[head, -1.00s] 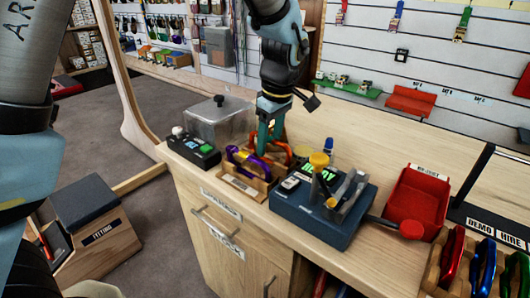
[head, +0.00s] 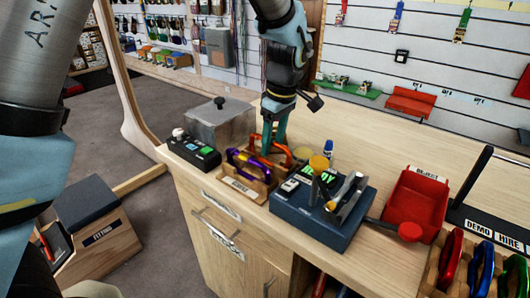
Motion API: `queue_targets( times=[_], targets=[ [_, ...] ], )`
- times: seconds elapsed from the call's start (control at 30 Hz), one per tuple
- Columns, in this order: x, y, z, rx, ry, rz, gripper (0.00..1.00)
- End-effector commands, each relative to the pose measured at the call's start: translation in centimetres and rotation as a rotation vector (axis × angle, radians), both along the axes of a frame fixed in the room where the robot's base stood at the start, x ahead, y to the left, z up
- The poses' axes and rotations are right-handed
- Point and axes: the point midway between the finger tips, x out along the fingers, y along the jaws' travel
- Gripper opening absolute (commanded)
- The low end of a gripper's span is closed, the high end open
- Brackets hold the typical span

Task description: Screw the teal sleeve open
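A small wooden rack (head: 240,184) stands on the counter and holds a purple carabiner (head: 236,158) and an orange carabiner (head: 284,149). I cannot make out a teal sleeve as a separate part; my own teal fingers cover part of the rack's far side. My gripper (head: 267,150) points down at the back of the rack, close to the orange carabiner. Whether it touches a carabiner, and how far its fingers are apart, cannot be told at this size.
A dark blue block (head: 312,225) with tools stands right of the rack. A black device with buttons (head: 193,151) and a clear lidded box (head: 222,122) stand left. A red tray (head: 416,200) and several coloured carabiners (head: 481,268) are farther right. The counter behind is clear.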

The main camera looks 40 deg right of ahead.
Motion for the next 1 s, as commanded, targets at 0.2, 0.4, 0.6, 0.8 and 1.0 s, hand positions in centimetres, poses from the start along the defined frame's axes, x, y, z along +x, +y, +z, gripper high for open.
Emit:
queue_targets(
  times=[0.2,0.4,0.6,0.8,1.0],
  targets=[
    [0.0,-0.1,0.4,-0.002,-0.001,0.0,0.55],
    [0.0,-0.1,1.1,-0.003,-0.001,0.0,0.55],
    [0.0,-0.1,1.8,-0.003,-0.001,0.0,0.55],
    [0.0,-0.1,2.5,-0.003,-0.001,0.0,0.55],
    [0.0,-0.1,2.9,-0.003,-0.001,0.0,0.55]
  ],
)
